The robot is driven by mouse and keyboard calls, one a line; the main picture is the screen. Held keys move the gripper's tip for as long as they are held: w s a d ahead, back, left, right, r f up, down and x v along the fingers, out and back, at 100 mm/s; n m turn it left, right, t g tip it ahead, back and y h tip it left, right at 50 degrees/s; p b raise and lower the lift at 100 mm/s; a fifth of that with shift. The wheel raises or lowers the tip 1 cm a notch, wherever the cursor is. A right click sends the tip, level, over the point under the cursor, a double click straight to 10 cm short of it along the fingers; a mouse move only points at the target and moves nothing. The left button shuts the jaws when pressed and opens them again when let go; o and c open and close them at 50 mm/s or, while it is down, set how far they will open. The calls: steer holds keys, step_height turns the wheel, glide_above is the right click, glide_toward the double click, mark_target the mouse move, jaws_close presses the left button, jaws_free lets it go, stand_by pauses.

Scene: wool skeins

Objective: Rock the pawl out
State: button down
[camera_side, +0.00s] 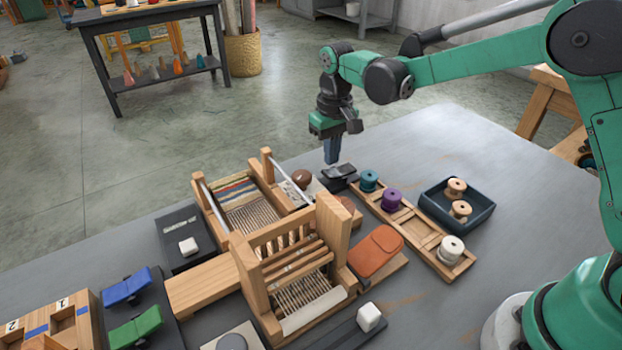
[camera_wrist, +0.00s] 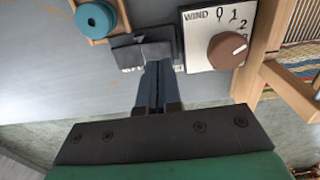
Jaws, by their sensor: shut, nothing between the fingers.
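My gripper (camera_side: 332,160) points down with its blue-grey fingers shut and nothing between them. The fingertips (camera_wrist: 158,66) are at the near edge of a small dark block with a grey top piece (camera_wrist: 140,50), which seems to be the pawl; it also shows in the side view (camera_side: 341,172). I cannot tell whether the fingers touch it or hover just above. To its right in the wrist view is a white WIND dial plate (camera_wrist: 198,61) with a brown round knob (camera_wrist: 227,50), whose light mark is on its right side. The knob also shows in the side view (camera_side: 301,178).
A wooden loom (camera_side: 335,226) stands left of the gripper. A wooden rack (camera_side: 408,216) with teal (camera_side: 369,181), purple (camera_side: 391,200) and white (camera_side: 451,249) spools lies to the right. A dark tray (camera_side: 482,221) holds two tan spools.

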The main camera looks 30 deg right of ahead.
mark_target(333, 174)
steer(key=shift+f, duration=1.35)
stand_by(0.5)
steer(key=shift+r, duration=3.5)
steer(key=shift+s+d+r, duration=0.1)
steer(key=shift+s+r, duration=0.15)
steer(key=shift+r, duration=0.05)
steer(key=s+d+r+t, duration=0.1)
steer(key=s+t, duration=0.2)
steer(key=s, duration=0.4)
steer(key=s+d+r+t, duration=0.1)
steer(key=s+d+t, duration=0.1)
steer(key=s+t, duration=0.2)
steer(key=s, duration=0.3)
steer(key=shift+s+r, duration=0.15)
steer(key=shift+r, duration=0.25)
